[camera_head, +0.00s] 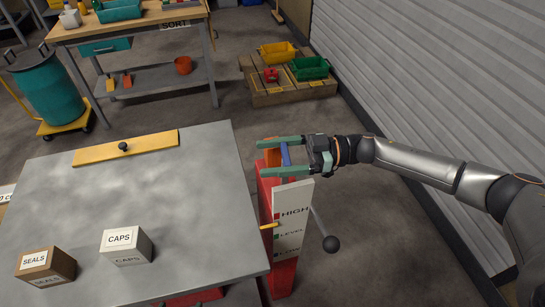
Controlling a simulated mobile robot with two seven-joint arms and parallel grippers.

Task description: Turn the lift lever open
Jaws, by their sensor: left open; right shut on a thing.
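An orange part (271,157) shows just left of the bar. I cannot tell which of these parts is the lift lever. My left gripper is not in view.
The grey table (190,190) carries a CAPS box (127,246), a SEALS box (46,267) and a yellow strip (125,148) with a black knob. A pallet (288,88) with bins, a workbench (140,28) and a teal drum (48,88) stand behind. A ribbed wall (450,75) is at the right.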

